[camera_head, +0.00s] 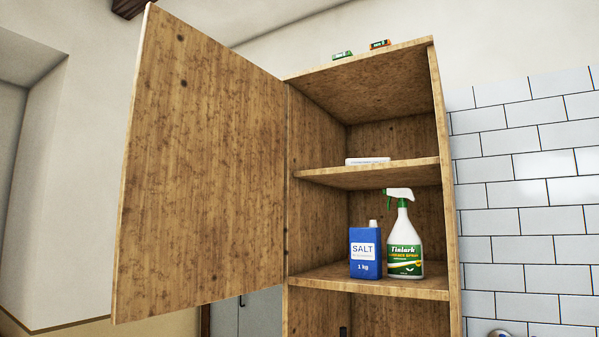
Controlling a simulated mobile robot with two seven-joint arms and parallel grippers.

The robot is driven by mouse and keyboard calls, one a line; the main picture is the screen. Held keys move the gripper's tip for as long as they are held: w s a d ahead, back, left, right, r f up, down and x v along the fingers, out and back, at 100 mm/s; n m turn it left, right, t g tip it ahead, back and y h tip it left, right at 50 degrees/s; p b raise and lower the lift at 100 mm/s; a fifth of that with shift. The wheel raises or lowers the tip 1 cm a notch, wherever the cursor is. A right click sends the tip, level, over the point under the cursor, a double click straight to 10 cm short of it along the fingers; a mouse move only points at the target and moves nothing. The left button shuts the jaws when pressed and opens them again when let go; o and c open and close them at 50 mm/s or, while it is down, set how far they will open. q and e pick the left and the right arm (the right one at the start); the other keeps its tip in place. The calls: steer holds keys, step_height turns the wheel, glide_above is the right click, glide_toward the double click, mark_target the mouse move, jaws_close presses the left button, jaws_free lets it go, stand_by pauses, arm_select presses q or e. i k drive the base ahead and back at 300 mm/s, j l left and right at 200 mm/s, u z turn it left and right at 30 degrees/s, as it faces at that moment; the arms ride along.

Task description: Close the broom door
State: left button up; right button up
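A tall wooden cabinet (441,180) stands right of the middle of the head view. Its wooden door (200,170) is hinged on the cabinet's left side and stands wide open, swung out to the left. The door's free edge is at the far left of the panel. No handle shows on the face of the door that I see. Neither of my grippers is in view.
Inside the cabinet, a spray bottle (404,245) and a blue salt pack (365,253) stand on a shelf. A white flat item (367,161) lies on the shelf above. Two small boxes sit on top. A white tiled wall (530,170) is at the right.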

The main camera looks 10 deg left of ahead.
mark_target(200, 220)
steer(key=i+j+z, duration=0.2)
steer(key=j+z, duration=0.15)
steer(key=j, duration=0.3)
steer(key=i+j+z, duration=0.1)
steer(key=j+z, duration=0.3)
steer(key=j, duration=0.25)
steer(key=j+z, duration=0.35)
steer(key=j, duration=0.3)
